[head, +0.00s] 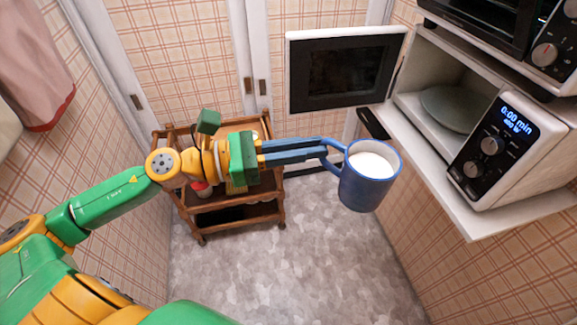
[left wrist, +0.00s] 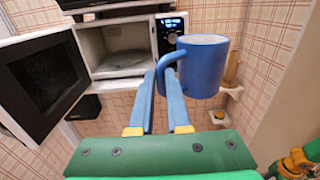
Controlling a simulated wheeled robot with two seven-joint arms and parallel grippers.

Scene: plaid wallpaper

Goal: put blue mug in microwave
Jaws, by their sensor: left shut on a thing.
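The blue mug (head: 367,188) with white contents hangs upright in the air in the head view. My left gripper (head: 328,150) is shut on its handle, and the mug also shows in the left wrist view (left wrist: 205,68) just right of the fingertips. The microwave (head: 540,150) sits on a white shelf at the right with its door (head: 345,70) swung wide open to the left. Its round plate (head: 452,108) shows inside, with nothing on it. The mug is in front of the microwave, apart from it. My right gripper is not in view.
A wooden cart (head: 240,212) stands behind and below my left arm. A second appliance (head: 552,50) sits above the microwave. The white shelf (head: 480,212) juts out below the microwave. The grey floor (head: 290,270) is clear below the mug.

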